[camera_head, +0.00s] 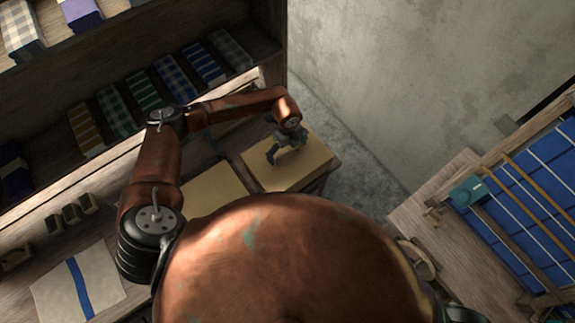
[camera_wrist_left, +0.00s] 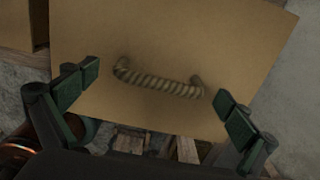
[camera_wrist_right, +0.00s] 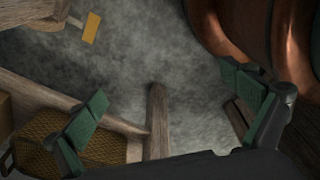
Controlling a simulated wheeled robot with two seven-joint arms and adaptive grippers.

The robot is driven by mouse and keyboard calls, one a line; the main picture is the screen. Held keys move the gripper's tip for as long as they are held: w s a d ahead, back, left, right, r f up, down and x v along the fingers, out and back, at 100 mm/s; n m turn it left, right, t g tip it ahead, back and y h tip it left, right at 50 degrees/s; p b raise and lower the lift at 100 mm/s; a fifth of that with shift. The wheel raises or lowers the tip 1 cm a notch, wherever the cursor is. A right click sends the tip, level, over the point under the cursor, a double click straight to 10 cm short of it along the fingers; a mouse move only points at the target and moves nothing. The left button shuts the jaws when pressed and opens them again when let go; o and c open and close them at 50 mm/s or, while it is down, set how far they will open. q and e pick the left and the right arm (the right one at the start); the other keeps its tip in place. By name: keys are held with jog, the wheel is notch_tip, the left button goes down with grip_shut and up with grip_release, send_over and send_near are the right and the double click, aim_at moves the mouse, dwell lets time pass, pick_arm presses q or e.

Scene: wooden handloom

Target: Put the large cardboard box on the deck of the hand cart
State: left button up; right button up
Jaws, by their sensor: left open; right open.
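A large tan cardboard box (camera_head: 305,173) lies below my left gripper (camera_head: 284,153), near the shelf's right end. In the left wrist view its flat face (camera_wrist_left: 190,40) fills the upper middle and carries a twisted rope handle (camera_wrist_left: 160,84). My left gripper (camera_wrist_left: 157,82) is open, with one finger on each side of the handle and not closed on it. My right gripper (camera_wrist_right: 164,86) is open and empty above a grey floor and wooden bars. The head view does not show it clearly. I cannot make out the hand cart's deck for certain.
A second tan surface (camera_head: 212,193) lies just left of the box. A shelf (camera_head: 75,75) with folded cloths stands at left. A loom with blue cloth (camera_head: 535,200) stands at right. A pale wall (camera_head: 390,80) rises behind. Wooden slats (camera_wrist_left: 130,141) show beyond the box's edge.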

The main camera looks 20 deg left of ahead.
pick_arm(q)
jog(key=shift+w+f, duration=0.1)
jog(key=c, duration=1.7)
jog(key=shift+c, duration=1.3)
pick_arm(e)
jog(key=shift+s+a+f, duration=0.1)
jog(key=shift+s+a, duration=0.15)
jog(key=shift+s, duration=0.35)
jog(key=shift+d, duration=0.1)
